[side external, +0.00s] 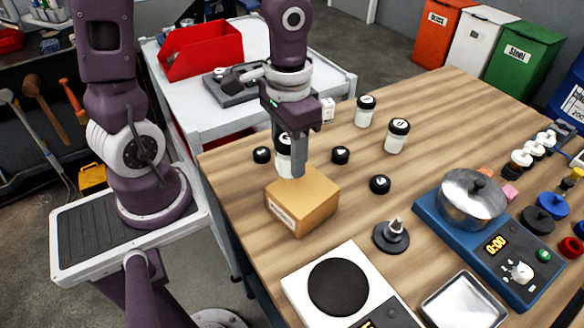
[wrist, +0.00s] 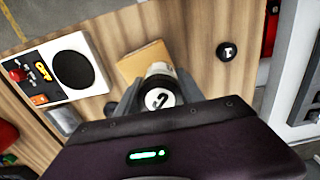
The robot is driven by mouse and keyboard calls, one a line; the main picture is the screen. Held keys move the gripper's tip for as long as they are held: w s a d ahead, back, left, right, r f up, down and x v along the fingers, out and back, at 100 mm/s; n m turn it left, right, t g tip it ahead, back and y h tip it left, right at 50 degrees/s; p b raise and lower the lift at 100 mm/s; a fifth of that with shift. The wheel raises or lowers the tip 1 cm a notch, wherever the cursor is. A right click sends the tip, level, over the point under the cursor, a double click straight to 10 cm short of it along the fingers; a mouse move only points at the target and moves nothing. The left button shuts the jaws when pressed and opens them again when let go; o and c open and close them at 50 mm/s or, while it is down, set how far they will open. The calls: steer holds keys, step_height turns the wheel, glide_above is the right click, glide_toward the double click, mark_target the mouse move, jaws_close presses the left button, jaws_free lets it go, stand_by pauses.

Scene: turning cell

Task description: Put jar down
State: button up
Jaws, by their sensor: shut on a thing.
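My gripper (side external: 297,168) is shut on a jar with a white body and a black lid. The jar (side external: 284,163) is partly hidden behind a finger in the side external view. In the wrist view, the jar's lid (wrist: 159,98) with a white mark shows between the two fingers (wrist: 158,92). The jar looks roughly upright beside and behind a cardboard box (side external: 303,204). The box also shows in the wrist view (wrist: 138,62), just beyond the jar. I cannot tell whether the jar's bottom touches the wooden table (side external: 230,180).
Two black-lidded jars (side external: 366,110) (side external: 398,136) stand farther back. Some table behind the gripper is bare.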

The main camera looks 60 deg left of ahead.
mark_target(289, 167)
steer(key=shift+f, duration=1.6)
steer(key=shift+f, duration=0.1)
steer(key=o, duration=1.5)
steer(key=shift+c, duration=0.2)
step_height(289, 167, up, 12)
steer(key=shift+f, duration=0.15)
steer(key=shift+s+r, duration=0.1)
steer(key=shift+r, duration=0.2)
steer(key=s+a+r+t, duration=0.1)
steer(key=s+r+t, duration=0.3)
steer(key=s, duration=0.4)
steer(key=shift+s+a+t, duration=0.3)
steer(key=shift+t, duration=0.5)
